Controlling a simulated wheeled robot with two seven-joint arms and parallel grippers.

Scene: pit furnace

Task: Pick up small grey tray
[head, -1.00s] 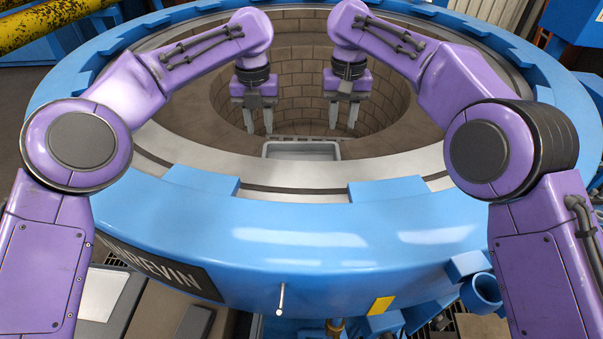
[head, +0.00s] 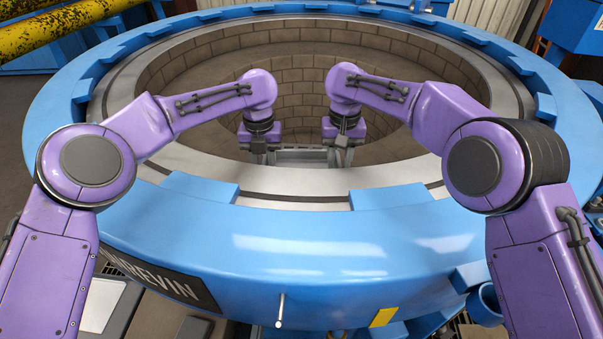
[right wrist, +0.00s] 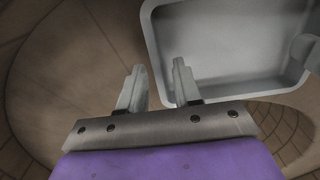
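The small grey tray (head: 303,155) is a shallow rectangular tray with raised walls, low inside the round brick-lined pit. In the head view it shows as a strip between my two grippers. In the right wrist view the tray (right wrist: 230,50) fills the upper right. My right gripper (right wrist: 158,82) is open there, one finger outside the tray's side wall and the other over its inside. In the head view my right gripper (head: 341,157) is at the tray's right end. My left gripper (head: 264,157) is at its left end, fingers apart but partly hidden by the near edge.
A wide blue ring (head: 300,235) with a pale metal inner rim surrounds the pit. Its near edge hides part of the tray and fingers. The brick wall (head: 290,60) curves behind my grippers. Yellow pipes (head: 55,45) lie outside at the upper left.

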